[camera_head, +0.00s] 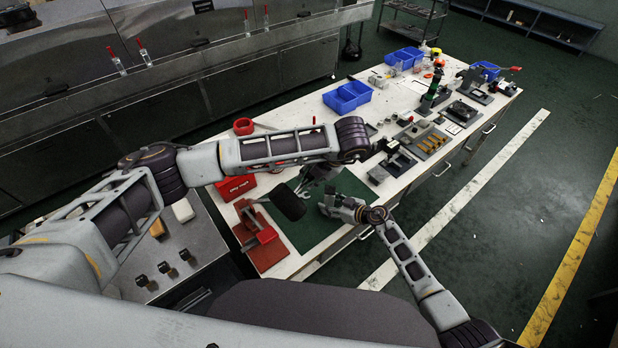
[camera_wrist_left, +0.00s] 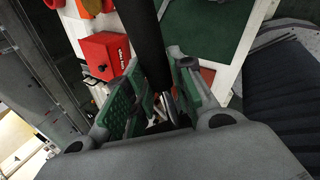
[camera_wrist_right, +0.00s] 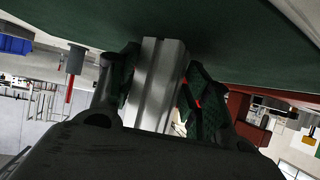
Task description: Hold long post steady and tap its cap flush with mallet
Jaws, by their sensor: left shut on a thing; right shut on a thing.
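The mallet shows as a dark cylinder (camera_head: 289,202) with a thin metal part. My left gripper (camera_head: 314,176) is shut on it above the green mat (camera_head: 350,187); in the left wrist view the dark part (camera_wrist_left: 145,40) runs up from between the green-padded fingers (camera_wrist_left: 160,105). My right gripper (camera_head: 336,206) is low at the mat's right side. In the right wrist view, its fingers (camera_wrist_right: 160,95) are shut on the silver grooved post (camera_wrist_right: 155,75), whose far end is near the mat. I cannot tell whether they touch. I cannot make out the cap.
A red fixture (camera_head: 268,258) stands at the bench's near left corner, with a red box (camera_head: 238,187) behind it. Blue bins (camera_head: 347,97) and small fixtures (camera_head: 425,140) fill the far bench. A grey cart (camera_head: 190,250) stands at the left.

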